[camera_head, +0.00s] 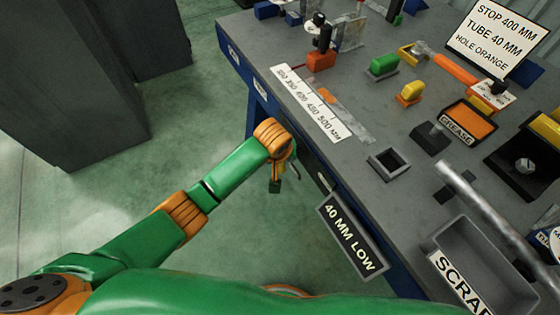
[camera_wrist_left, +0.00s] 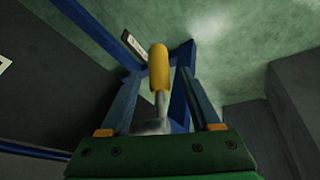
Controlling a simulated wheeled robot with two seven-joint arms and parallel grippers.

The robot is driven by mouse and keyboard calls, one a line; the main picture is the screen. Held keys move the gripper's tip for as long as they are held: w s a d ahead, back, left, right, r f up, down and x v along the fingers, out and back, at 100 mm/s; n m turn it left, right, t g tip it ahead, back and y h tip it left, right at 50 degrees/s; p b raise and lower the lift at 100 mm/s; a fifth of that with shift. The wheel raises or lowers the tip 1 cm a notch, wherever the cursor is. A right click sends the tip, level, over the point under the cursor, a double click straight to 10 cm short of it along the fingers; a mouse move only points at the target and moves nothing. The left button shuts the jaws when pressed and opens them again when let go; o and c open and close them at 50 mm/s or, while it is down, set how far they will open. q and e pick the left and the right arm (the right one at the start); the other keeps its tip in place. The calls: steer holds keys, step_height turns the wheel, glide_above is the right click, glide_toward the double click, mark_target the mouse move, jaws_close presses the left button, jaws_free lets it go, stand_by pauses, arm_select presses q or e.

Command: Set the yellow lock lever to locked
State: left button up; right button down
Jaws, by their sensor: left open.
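In the left wrist view the yellow lock lever (camera_wrist_left: 158,68), a yellow grip on a short metal shaft, stands between the fingers of my left gripper (camera_wrist_left: 158,82). The fingers are open with a gap on both sides of the grip. In the head view my left gripper (camera_head: 284,177) hangs beside the front edge of the workbench, below its top. The lever cannot be made out clearly there, being largely hidden by the gripper and wrist. Its locked or unlocked position cannot be told. My right gripper is not in view.
The grey workbench (camera_head: 365,205) fills the right, with a ruler plate (camera_head: 312,103), a "40 MM LOW" sign (camera_head: 350,234) on its front, a scrap bin (camera_head: 478,262) and a metal tube (camera_head: 485,212). The green floor (camera_head: 215,120) left of the bench is clear up to the dark cabinets.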

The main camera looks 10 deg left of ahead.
arm_select(q)
steer(key=shift+x, duration=1.05)
jaws_close()
stand_by(0.5)
